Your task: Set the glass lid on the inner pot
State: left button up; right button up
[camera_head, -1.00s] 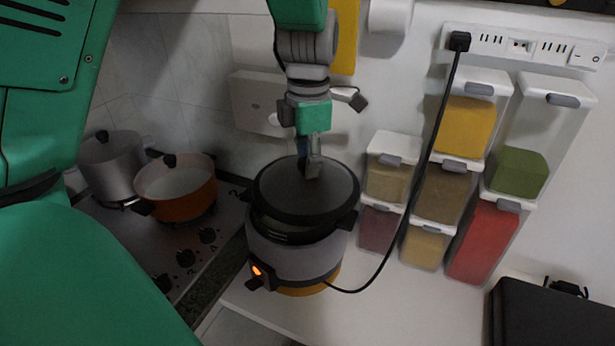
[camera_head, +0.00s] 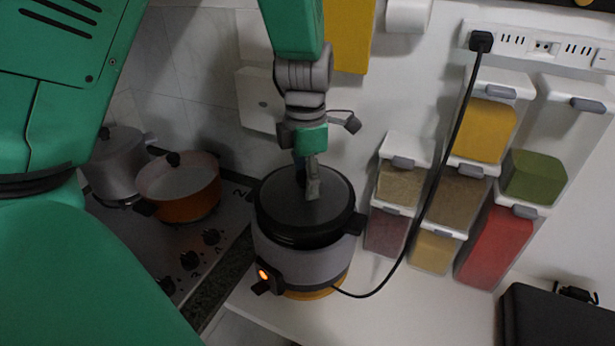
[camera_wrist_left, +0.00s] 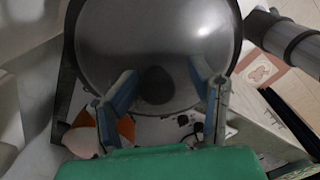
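The round dark glass lid (camera_head: 335,205) lies over the top of the grey cooker (camera_head: 300,264), roughly level; whether its rim rests fully on the inner pot is hard to tell. The inner pot is mostly hidden under it. My left gripper (camera_head: 307,190) points down at the middle of the lid. In the left wrist view the lid (camera_wrist_left: 110,45) fills the upper middle, with its dark knob (camera_wrist_left: 156,86) between the two fingers (camera_wrist_left: 163,80). The fingers stand apart, with a gap showing beside the knob. My right gripper is not in view.
An orange pot (camera_head: 185,200) and a grey pot (camera_head: 112,175) stand on the hob (camera_head: 180,240) at the left. Stacked spice dispensers (camera_head: 460,190) stand at the right. A black cable (camera_head: 446,165) runs from the wall socket to the cooker. The counter in front is clear.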

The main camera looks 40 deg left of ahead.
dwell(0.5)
pick_arm(q)
jog(key=shift+r, duration=0.1)
notch_tip(320, 180, up, 12)
jog(key=shift+w, duration=0.15)
dwell(0.3)
jog(key=shift+r, duration=0.1)
jog(key=shift+d, duration=0.1)
dwell(0.3)
